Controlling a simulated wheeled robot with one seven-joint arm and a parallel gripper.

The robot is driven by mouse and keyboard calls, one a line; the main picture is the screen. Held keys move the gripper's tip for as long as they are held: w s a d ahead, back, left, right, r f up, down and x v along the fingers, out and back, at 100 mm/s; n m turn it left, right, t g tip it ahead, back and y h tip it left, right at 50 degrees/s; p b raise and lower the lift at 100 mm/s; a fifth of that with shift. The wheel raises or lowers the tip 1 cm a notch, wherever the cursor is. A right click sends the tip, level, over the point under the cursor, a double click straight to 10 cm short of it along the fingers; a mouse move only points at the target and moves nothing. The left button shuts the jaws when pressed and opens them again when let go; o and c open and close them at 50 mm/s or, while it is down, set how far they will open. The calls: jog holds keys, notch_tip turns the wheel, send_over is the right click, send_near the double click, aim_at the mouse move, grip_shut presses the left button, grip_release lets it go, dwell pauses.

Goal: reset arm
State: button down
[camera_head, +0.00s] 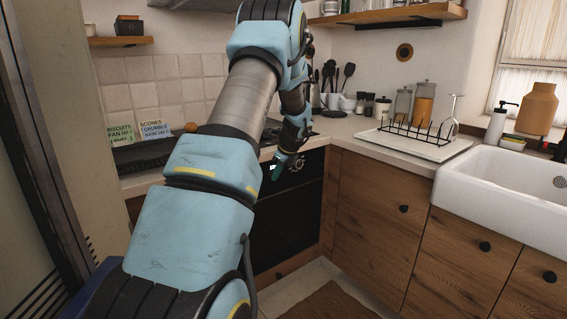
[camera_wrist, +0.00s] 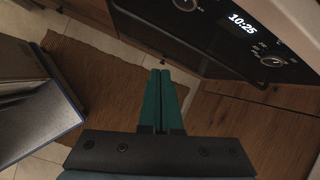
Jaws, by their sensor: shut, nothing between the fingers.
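My gripper (camera_head: 281,166) hangs at the end of my raised blue arm, in front of the black oven in the head view. In the wrist view my gripper's two green fingers (camera_wrist: 160,100) lie together, with nothing between them. The fingers point out over the floor near the oven's control panel (camera_wrist: 262,38), whose clock reads 10:25. My arm hides part of the counter and the hob in the head view.
The oven (camera_head: 288,215) and wooden cabinets (camera_head: 375,205) stand close to my gripper. A white sink (camera_head: 505,190) and a dish rack (camera_head: 420,138) are at the right. A brown rug (camera_wrist: 90,75) lies on the floor. A dark box-like object (camera_wrist: 35,95) shows at the left of the wrist view.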

jog(key=s+a+r+n+g+h, duration=0.1)
jog(key=s+a+r+n+h, duration=0.1)
jog(key=s+n, duration=0.9)
jog(key=s+a+r+n+g+h, duration=0.1)
jog(key=s+n, duration=1.1)
jog(key=s, duration=1.3)
notch_tip(320, 180, up, 3)
jog(key=shift+s+a+f+g+h, duration=0.15)
jog(key=shift+s+a+g+h, duration=0.25)
jog(key=shift+g, duration=0.1)
